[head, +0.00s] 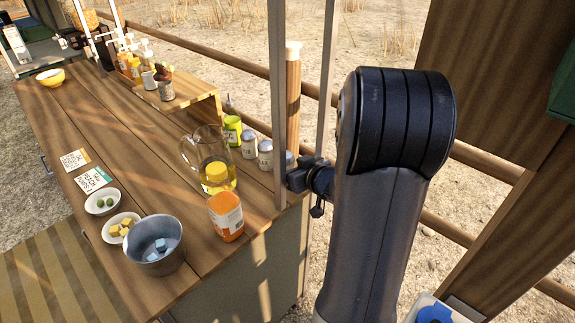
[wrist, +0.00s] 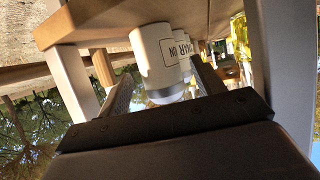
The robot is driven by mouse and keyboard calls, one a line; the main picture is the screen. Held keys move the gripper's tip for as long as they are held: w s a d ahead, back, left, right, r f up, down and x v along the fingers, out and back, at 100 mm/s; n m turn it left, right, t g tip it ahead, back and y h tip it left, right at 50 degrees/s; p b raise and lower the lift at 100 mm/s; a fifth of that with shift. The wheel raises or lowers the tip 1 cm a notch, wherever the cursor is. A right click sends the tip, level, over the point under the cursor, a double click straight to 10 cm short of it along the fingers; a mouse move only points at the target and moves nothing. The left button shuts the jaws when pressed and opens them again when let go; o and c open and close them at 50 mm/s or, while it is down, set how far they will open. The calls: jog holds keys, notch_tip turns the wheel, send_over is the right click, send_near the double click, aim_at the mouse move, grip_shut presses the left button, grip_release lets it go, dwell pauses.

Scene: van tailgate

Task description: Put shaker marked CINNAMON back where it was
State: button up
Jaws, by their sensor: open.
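Several silver-topped shakers stand in a row near the table's right edge in the head view. They include a far one (head: 249,143), a middle one (head: 266,154) and a near one (head: 290,159) partly behind a post. In the wrist view, which is upside down, a white shaker (wrist: 152,55) stands on the wooden top between my open fingers. Its label shows only in part, so I cannot read the full word. Another labelled shaker is close behind it. My gripper (wrist: 165,85) is open around the nearest shaker; I cannot tell whether a finger touches it. In the head view the post partly hides my gripper.
A metal post (head: 278,90) stands close to my gripper. A glass jug (head: 205,155), an orange bottle (head: 226,215), a green-labelled jar (head: 232,130) and a metal bucket (head: 155,245) stand nearby. A small raised shelf (head: 180,85) is farther back.

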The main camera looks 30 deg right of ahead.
jog(key=p+v, duration=0.1)
jog(key=v, duration=0.8)
jog(key=shift+s+p, duration=0.25)
jog(key=shift+p, duration=0.1)
jog(key=shift+w, duration=0.1)
jog(key=b+x, duration=0.2)
jog(key=x, duration=1)
jog(key=shift+f+b, duration=0.1)
jog(key=shift+b, duration=0.3)
notch_tip(320, 180, up, 2)
jog(key=shift+r+p, duration=0.1)
jog(key=shift+p, duration=0.45)
jog(key=shift+r, duration=0.3)
